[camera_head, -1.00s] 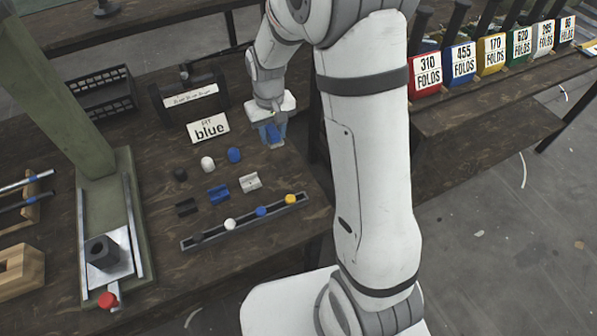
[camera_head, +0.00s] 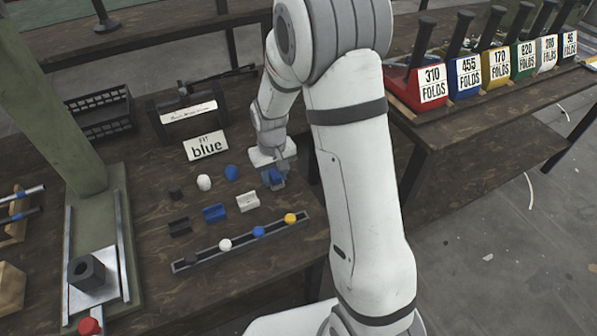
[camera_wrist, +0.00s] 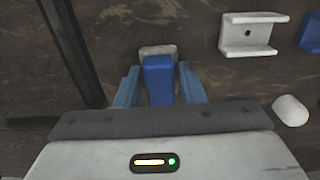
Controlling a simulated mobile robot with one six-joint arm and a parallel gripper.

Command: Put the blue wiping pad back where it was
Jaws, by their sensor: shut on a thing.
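My gripper (camera_head: 274,180) is at the right side of the bench, beside the blue dome and the white channel piece. In the wrist view my gripper (camera_wrist: 158,84) is shut on the blue wiping pad (camera_wrist: 158,78), a blue block with a pale grey end (camera_wrist: 157,50), between two blue-grey fingers. In the head view the pad (camera_head: 271,177) shows only partly between the fingers. It is close over the dark bench top (camera_wrist: 140,22); I cannot tell whether it touches it.
Nearby are a white channel piece (camera_head: 248,202), a blue channel piece (camera_head: 215,213), a blue dome (camera_head: 231,173) and a white dome (camera_head: 204,182). A rail (camera_head: 215,251) holds several coloured knobs. The bench edge is close on the right.

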